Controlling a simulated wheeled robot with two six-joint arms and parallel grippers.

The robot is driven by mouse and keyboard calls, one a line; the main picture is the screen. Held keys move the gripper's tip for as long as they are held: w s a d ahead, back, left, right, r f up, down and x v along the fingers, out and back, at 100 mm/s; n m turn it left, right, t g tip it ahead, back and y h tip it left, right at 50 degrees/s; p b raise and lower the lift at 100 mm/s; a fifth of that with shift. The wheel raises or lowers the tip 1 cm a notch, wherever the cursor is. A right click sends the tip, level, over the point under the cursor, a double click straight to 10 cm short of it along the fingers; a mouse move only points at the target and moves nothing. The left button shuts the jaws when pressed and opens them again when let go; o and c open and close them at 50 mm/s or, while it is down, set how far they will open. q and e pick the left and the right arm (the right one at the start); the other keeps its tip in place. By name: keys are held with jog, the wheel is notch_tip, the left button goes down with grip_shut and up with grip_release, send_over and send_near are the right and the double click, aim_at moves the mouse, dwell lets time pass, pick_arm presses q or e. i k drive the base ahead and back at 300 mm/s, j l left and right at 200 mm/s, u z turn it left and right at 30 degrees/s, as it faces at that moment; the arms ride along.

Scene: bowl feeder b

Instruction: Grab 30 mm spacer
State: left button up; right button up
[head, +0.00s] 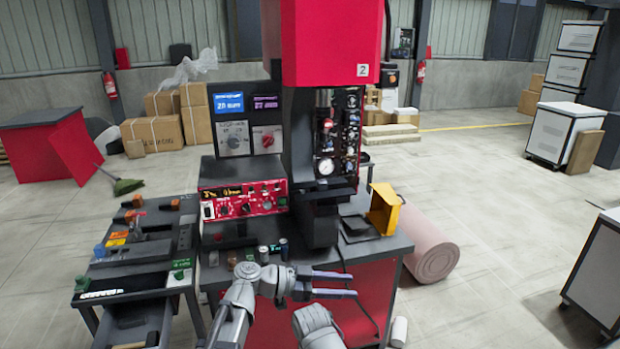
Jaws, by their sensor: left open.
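My left gripper (353,284) is open and empty, in front of the machine bench. Its two dark blue-grey fingers point to the right. Several small cylindrical parts stand in a row on the front left of the bench top, behind and left of the gripper. My right gripper is not in view.
The machine's red control panel (243,202) and dark column (315,215) stand behind the small parts. A cluttered side table (135,250) stands left. A pink roll (432,250) lies on the floor at right.

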aim_at(322, 184)
jog(key=i+j+u, duration=0.1)
jog(key=i+u, duration=0.15)
jog(key=i, duration=1.25)
jog(key=i+l, duration=0.1)
jog(key=l, duration=0.25)
jog(key=i+l, duration=0.1)
jog(key=l, duration=0.25)
jog(key=u, duration=0.05)
